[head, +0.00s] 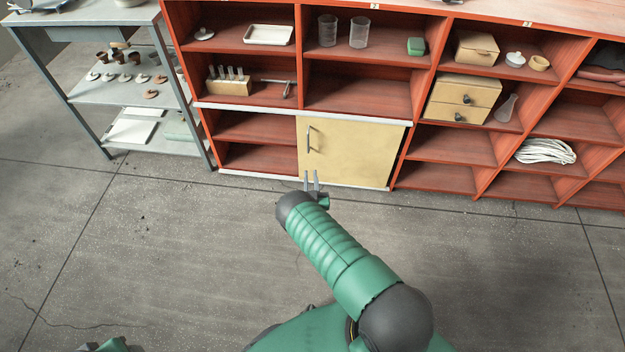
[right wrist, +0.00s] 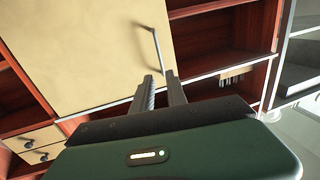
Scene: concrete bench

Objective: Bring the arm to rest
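My right arm reaches forward over the floor in the head view. Its gripper (head: 311,180) is in front of the lower edge of the cream sliding door (head: 352,152). The two fingers stand apart with nothing between them, as the right wrist view (right wrist: 160,78) also shows. The door's metal handle (head: 309,139) is beyond the fingertips, and it shows above them in the right wrist view (right wrist: 157,48). I see no contact between fingers and handle. Only a green piece of what may be my left arm shows at the bottom left; its gripper is out of frame.
The red shelf unit (head: 455,178) spans the back, holding a drawer box (head: 462,98), beakers (head: 343,32), a white tray (head: 269,34) and coiled rope (head: 545,151). A grey metal rack (head: 130,92) with small items stands at the left. The concrete floor (head: 150,250) before them is clear.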

